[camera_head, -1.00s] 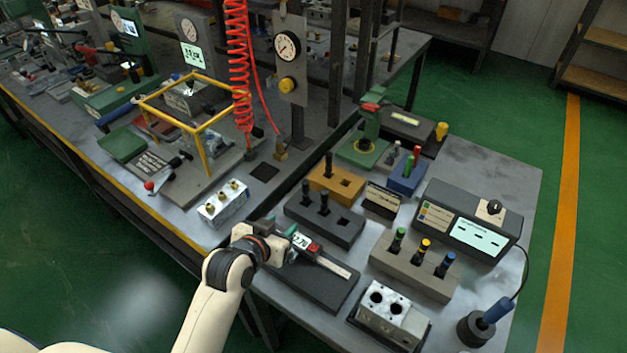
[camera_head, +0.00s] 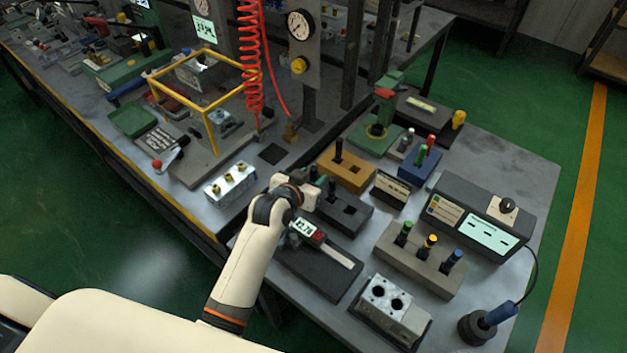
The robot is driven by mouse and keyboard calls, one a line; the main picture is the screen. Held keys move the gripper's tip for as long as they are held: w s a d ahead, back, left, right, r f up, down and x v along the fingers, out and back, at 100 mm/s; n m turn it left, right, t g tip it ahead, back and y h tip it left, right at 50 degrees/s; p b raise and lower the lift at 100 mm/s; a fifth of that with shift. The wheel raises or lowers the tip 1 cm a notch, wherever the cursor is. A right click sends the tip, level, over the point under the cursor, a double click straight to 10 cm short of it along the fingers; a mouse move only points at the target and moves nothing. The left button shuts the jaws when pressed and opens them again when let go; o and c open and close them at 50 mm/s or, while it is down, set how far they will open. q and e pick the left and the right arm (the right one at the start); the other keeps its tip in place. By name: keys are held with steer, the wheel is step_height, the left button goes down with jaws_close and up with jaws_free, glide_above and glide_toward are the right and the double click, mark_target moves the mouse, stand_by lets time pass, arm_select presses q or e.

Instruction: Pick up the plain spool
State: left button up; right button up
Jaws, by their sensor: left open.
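Black spools stand upright in two blocks, and I cannot tell by look which one is the plain spool. The dark grey block (camera_head: 349,214) holds two, one of them this black spool (camera_head: 332,187), and has an empty square hole. The orange block (camera_head: 350,172) holds one black spool (camera_head: 338,151) beside another empty hole. My left gripper (camera_head: 314,190) is open at the left end of the dark grey block, close to its spools. Its fingers are partly hidden by the wrist, and I cannot tell whether they touch a spool. My right gripper is not in view.
A digital caliper (camera_head: 325,244) lies on a dark pad just in front of the gripper. A grey block (camera_head: 418,262) with green, yellow and blue-topped plugs stands to the right. A metal valve block (camera_head: 392,309) is nearer. A red coiled hose (camera_head: 250,60) hangs behind.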

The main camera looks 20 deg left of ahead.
mark_target(312, 177)
arm_select(q)
steer(key=shift+x, duration=1.85)
steer(key=shift+r, duration=0.1)
jaws_close()
